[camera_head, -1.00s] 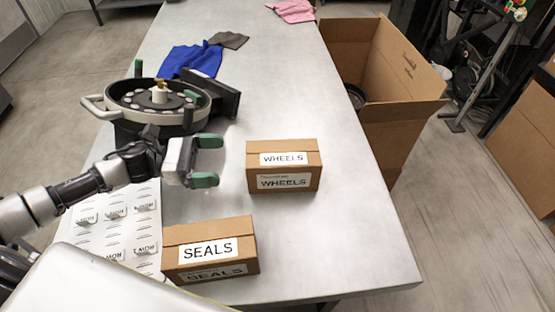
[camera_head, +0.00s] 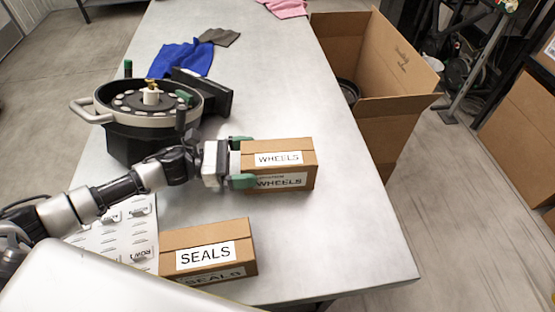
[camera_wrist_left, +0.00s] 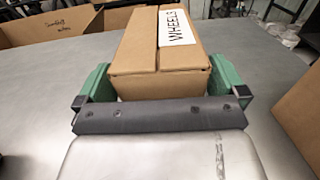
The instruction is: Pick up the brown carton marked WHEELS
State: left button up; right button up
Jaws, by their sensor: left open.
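The brown carton marked WHEELS (camera_head: 277,165) stands on the grey table, right of the middle in the head view. It also shows in the left wrist view (camera_wrist_left: 160,60). My left gripper (camera_head: 241,163) is open at the carton's left end. In the left wrist view its green fingers (camera_wrist_left: 160,84) stand one on each side of the carton's near end. A narrow gap shows at the right finger; I cannot tell whether the left finger touches. My right gripper is not in view.
A brown carton marked SEALS (camera_head: 208,250) stands nearer on the table (camera_head: 340,240). The black seed meter (camera_head: 150,110) is behind my left arm. A blue cloth (camera_head: 188,57) lies farther back. A large open box (camera_head: 390,110) stands beyond the right edge. A labelled sheet (camera_head: 118,230) lies at left.

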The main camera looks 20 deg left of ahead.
pick_arm(q)
jog(key=shift+x, duration=1.2)
jog(key=shift+a, duration=0.1)
jog(key=c, duration=1)
jog(key=shift+r, duration=0.1)
jog(key=shift+r, duration=0.1)
